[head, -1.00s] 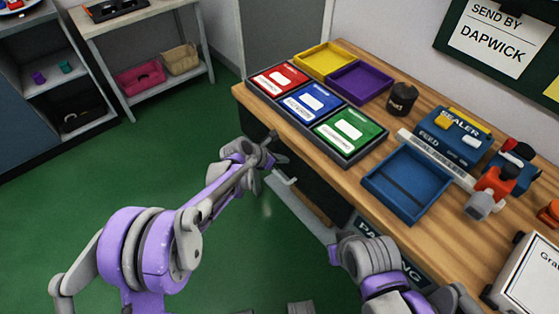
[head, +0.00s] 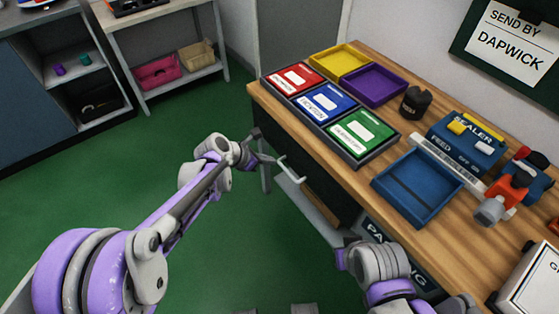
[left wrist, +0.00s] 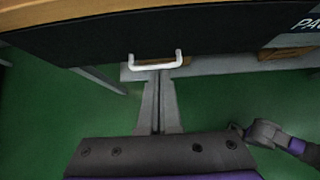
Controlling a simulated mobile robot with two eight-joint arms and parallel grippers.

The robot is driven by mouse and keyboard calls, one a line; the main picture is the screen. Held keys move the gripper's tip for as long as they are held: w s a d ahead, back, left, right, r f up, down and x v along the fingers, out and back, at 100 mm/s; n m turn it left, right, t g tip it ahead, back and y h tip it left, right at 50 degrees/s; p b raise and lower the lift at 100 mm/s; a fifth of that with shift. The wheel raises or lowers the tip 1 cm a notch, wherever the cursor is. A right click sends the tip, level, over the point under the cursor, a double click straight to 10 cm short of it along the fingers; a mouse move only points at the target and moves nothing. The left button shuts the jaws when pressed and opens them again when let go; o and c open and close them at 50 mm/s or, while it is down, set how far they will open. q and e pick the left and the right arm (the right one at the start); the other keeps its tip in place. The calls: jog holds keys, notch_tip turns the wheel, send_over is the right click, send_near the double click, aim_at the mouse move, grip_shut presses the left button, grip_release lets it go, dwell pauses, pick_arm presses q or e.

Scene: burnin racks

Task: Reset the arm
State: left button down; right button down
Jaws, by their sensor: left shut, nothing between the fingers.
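My left arm, grey and purple, reaches in from the left in the head view. Its gripper (head: 268,173) is beside the front of the bench, near a pale bar handle (head: 289,171) on the dark front. In the left wrist view the gripper's two fingers (left wrist: 158,78) are together with nothing between them. Their tips point at the white handle (left wrist: 155,60), just below it in the picture; I cannot tell whether they touch. My right arm (head: 380,265) is folded at the bench's front edge in the head view; its fingers cannot be made out.
The wooden bench (head: 345,187) carries red, blue and green labelled bins, yellow and purple trays, a blue tray (head: 416,190) and a sealer (head: 466,140). A shelf unit (head: 150,50) stands at the back left. Green floor left of the bench is clear.

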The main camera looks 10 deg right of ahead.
pick_arm(q)
jog(key=shift+v, duration=0.9)
jog(key=shift+s, duration=0.1)
jog(key=s+a+r+m+y+p, duration=0.4)
jog(key=s+a+r+m, duration=0.3)
jog(key=s+m, duration=0.5)
jog(key=s+a+r+m+y+p, duration=0.3)
jog(key=s+a+r+m+p, duration=0.3)
jog(key=s+a+m, duration=0.6)
jog(key=s+p, duration=0.1)
jog(key=s, duration=0.2)
jog(key=shift+s+a+r+t+y, duration=0.25)
jog(key=shift+s+r+t+y, duration=0.15)
